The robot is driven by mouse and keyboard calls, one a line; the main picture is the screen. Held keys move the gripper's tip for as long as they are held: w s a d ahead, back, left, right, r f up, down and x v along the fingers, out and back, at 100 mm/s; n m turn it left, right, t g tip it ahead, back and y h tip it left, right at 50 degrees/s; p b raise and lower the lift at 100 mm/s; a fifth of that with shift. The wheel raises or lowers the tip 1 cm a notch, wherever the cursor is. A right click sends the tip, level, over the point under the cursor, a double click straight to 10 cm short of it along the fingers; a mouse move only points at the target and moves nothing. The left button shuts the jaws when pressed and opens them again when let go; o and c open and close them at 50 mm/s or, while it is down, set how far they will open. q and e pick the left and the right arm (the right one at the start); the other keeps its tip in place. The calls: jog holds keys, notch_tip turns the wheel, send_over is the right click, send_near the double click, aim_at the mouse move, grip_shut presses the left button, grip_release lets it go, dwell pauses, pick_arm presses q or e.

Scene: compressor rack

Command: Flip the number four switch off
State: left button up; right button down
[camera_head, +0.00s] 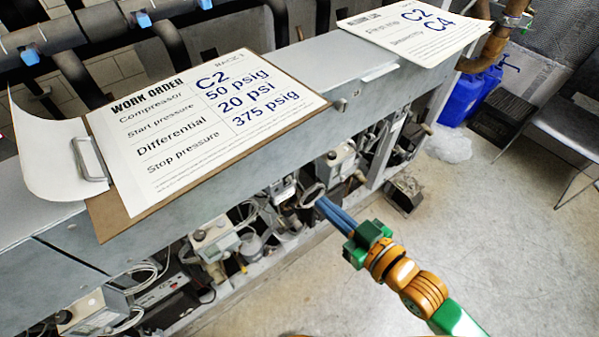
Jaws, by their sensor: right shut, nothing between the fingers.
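Several small grey control boxes sit under the rack's top panel, among cables and pipes. One box (215,238) is left of centre, one (341,160) is right of centre, and another (92,316) is at the lower left. I cannot tell which carries the number four switch; no switch numbers are readable. My right gripper (322,203) reaches in from the lower right. Its blue fingers are together with nothing between them. The fingertips are close to the fittings at the rack's front, below and left of the right-of-centre box; contact cannot be judged. My left gripper is out of view.
A clipboard with a work order (200,125) lies on the rack's grey top panel (340,70). Another paper (415,30) lies at the far end. Blue containers (462,98), a clear plastic bag (448,145) and a chair (568,125) stand beyond. The floor at right is open.

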aim_at(293, 181)
jog(key=x, duration=1)
jog(key=shift+p, duration=0.35)
